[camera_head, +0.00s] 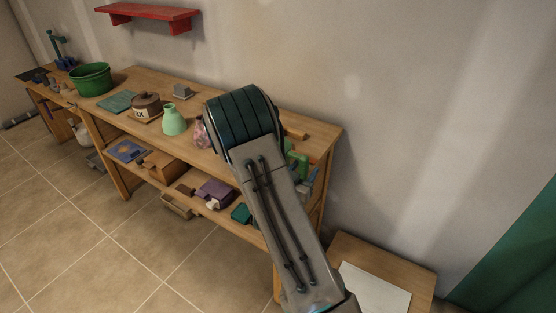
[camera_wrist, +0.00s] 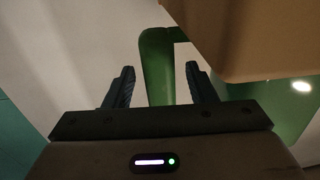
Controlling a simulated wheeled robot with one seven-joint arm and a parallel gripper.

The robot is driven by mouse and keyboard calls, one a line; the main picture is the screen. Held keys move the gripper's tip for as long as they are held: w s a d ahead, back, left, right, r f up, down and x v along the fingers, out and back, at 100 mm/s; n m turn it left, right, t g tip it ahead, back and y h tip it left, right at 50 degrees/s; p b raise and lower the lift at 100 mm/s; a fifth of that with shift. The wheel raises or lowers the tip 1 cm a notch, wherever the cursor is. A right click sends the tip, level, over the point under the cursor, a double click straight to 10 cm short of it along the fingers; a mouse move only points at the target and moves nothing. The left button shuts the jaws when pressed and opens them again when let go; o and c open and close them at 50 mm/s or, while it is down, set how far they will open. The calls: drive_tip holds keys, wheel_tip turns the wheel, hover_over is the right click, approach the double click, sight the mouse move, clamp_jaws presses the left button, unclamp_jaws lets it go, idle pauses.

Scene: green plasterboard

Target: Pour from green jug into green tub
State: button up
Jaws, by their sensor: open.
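A green jug (camera_head: 297,161) shows in part beside my arm near the right end of the workbench in the head view; my arm hides much of it. In the wrist view, a green upright handle-like bar (camera_wrist: 157,72), which looks like the jug's handle, stands between the two fingers. My gripper (camera_wrist: 160,82) is open, with a finger on each side of the bar and gaps visible. The green tub (camera_head: 91,80) is round, open-topped and upright near the left end of the bench.
On the workbench (camera_head: 222,157) are a pale green vase (camera_head: 174,120), a brown lidded pot (camera_head: 147,105) and a pinkish item (camera_head: 201,134). Its lower shelf holds boxes. A brown surface (camera_wrist: 250,40) hangs close at upper right of the wrist view. A red shelf (camera_head: 148,15) is on the wall.

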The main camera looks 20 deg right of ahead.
sight(302, 163)
clamp_jaws()
drive_tip(key=shift+r, duration=0.1)
drive_tip(key=shift+w+r, duration=0.1)
drive_tip(key=shift+r, duration=0.65)
wheel_tip(302, 163, up, 2)
drive_tip(key=shift+r+b, duration=0.1)
drive_tip(key=shift+b, duration=0.2)
drive_tip(key=s+d+r+b, duration=0.1)
drive_tip(key=s+d+r, duration=0.6)
drive_tip(key=s+d, duration=0.1)
drive_tip(key=shift+d, duration=0.3)
drive_tip(key=c, duration=0.9)
unclamp_jaws()
clamp_jaws()
